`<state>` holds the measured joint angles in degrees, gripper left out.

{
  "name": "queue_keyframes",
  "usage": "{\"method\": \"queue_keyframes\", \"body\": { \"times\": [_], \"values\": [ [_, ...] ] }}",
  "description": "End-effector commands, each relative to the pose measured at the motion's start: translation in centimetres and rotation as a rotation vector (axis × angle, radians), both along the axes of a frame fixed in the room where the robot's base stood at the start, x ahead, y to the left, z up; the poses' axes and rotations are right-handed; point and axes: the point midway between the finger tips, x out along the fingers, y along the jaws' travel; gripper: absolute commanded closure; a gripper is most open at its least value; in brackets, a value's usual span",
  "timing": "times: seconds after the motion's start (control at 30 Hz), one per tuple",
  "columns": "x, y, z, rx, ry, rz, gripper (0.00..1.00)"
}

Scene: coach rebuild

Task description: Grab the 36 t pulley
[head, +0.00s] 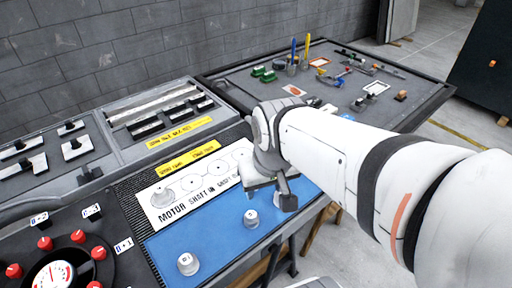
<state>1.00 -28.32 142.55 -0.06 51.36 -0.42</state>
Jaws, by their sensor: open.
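Two small light-grey pulley-like parts stand on the blue mat (215,245): one (187,263) near its front left, the other (251,218) near its middle. Tooth counts are too small to read, so I cannot tell which is the 36 t pulley. My gripper (284,197) is open over the right part of the mat, to the right of and above the middle part. My wrist hides the right end of the white board and whatever lies beneath it.
A control panel with red knobs and a dial (52,273) is at the left. Grey trays with black-and-grey parts (165,115) stand behind. A dark table (330,75) with tools, green blocks and an orange-framed card is at the back right. The mat between the two parts is clear.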

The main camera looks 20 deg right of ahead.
Motion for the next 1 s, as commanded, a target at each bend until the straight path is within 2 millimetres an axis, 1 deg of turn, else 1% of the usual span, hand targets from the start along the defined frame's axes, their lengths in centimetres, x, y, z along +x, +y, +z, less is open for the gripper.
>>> {"method": "queue_keyframes", "body": {
  "times": [0.03,0.07,0.17,0.3,0.37,0.4,0.5,0.6,0.7,0.8,1.0],
  "values": [
    [0.7,-0.4,-0.5,-0.001,0.016,-0.011,0.46],
    [1.2,-0.3,-0.9,-0.001,0.025,-0.017,0.43],
    [3.5,-1.6,-2.4,-0.002,0.065,-0.046,0.35],
    [7.1,-4.4,-5.6,0.003,0.131,-0.097,0.24],
    [8.5,-5.8,-7.1,0.006,0.158,-0.118,0.19],
    [9.3,-6.6,-8.1,0.009,0.173,-0.131,0.18],
    [10.8,-8.6,-10.6,0.017,0.208,-0.157,0.18],
    [11.8,-10.1,-12.4,0.024,0.231,-0.176,0.18],
    [12.3,-11.0,-13.6,0.028,0.246,-0.186,0.18],
    [12.5,-11.4,-14.5,0.030,0.251,-0.191,0.18],
    [12.4,-11.4,-16.7,0.030,0.254,-0.192,0.18]
  ]
}}
